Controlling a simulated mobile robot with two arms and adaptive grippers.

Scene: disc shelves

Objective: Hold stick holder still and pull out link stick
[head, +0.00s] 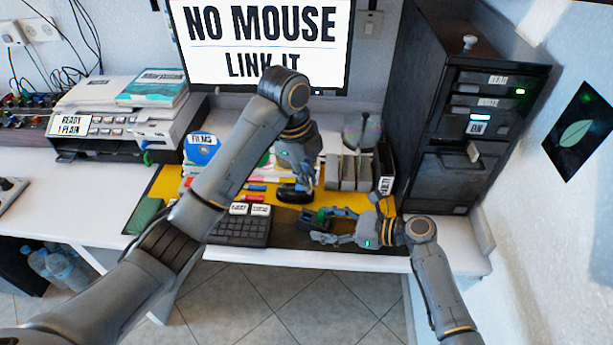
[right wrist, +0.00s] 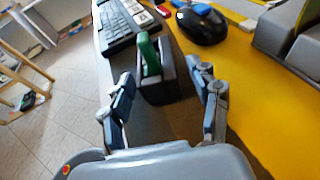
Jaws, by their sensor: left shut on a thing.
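The stick holder (right wrist: 160,88) is a small black block on the dark mat, with the green link stick (right wrist: 149,55) standing in it. In the head view the holder (head: 308,219) is small, near the front edge of the desk. My right gripper (right wrist: 163,98) is open, its fingers on either side of the holder with gaps. It also shows in the head view (head: 330,225). My left gripper (head: 304,184) is low over the black mouse (head: 290,195), behind the holder, and seems shut on it. Its fingertips are partly hidden.
A keyboard (head: 243,230) lies left of the holder. Grey upright bins (head: 348,173) stand behind on the yellow mat (head: 170,185). A dark cabinet (head: 455,150) stands at the right. Small red and blue pieces lie near the keyboard.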

